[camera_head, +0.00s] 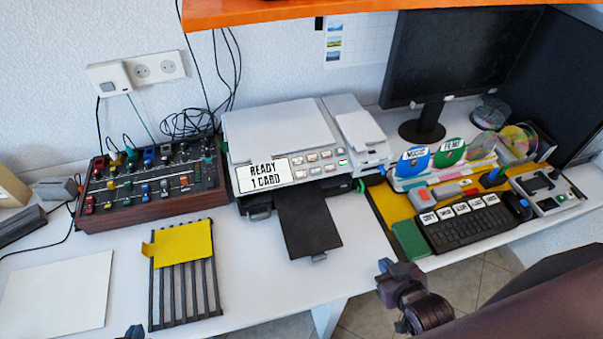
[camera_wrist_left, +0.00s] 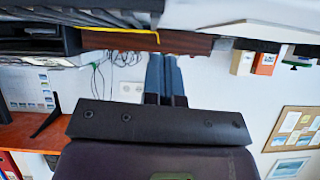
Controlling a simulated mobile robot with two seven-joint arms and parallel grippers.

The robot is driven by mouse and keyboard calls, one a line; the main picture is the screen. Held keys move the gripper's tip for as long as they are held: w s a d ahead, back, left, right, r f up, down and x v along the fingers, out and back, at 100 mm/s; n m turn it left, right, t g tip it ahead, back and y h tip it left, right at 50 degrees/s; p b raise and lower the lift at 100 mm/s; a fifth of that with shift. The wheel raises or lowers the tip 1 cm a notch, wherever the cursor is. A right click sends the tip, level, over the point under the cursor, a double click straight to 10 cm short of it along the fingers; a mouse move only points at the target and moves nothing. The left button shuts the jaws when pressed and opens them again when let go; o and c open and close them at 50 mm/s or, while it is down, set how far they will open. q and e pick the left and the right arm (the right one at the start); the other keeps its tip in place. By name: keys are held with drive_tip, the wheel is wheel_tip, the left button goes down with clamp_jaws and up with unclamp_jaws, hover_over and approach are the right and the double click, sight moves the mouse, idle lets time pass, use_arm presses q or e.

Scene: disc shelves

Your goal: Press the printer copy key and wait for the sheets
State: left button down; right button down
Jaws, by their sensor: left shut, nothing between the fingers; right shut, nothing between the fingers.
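The white printer (camera_head: 285,130) stands at the middle of the desk with its lid down. Its front label (camera_head: 262,175) reads "READY 1 CARD". Beside the label is a panel of small pale keys (camera_head: 313,170); their markings are too small to read. The dark output tray (camera_head: 308,224) sticks out in front, with no sheet visible on it. My left gripper (camera_head: 133,332) barely shows at the bottom edge, well in front of the printer; its fingers (camera_wrist_left: 164,75) are together and empty in the left wrist view. My right gripper (camera_head: 388,268) is shut at the desk's front edge, apart from the printer.
A yellow card (camera_head: 183,241) lies on a dark slatted rack (camera_head: 187,300). A mixer-like box with knobs (camera_head: 152,190) stands left of the printer. A keyboard (camera_head: 468,222), disc holders and a monitor (camera_head: 455,55) are at right. An orange shelf (camera_head: 300,9) overhangs the back.

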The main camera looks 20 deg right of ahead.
use_arm(q)
drive_tip(key=shift+w+r, duration=0.1)
drive_tip(key=shift+w, duration=0.15)
idle(0.7)
drive_tip(key=shift+s, duration=0.2)
use_arm(e)
drive_tip(key=shift+w+d+r, duration=0.1)
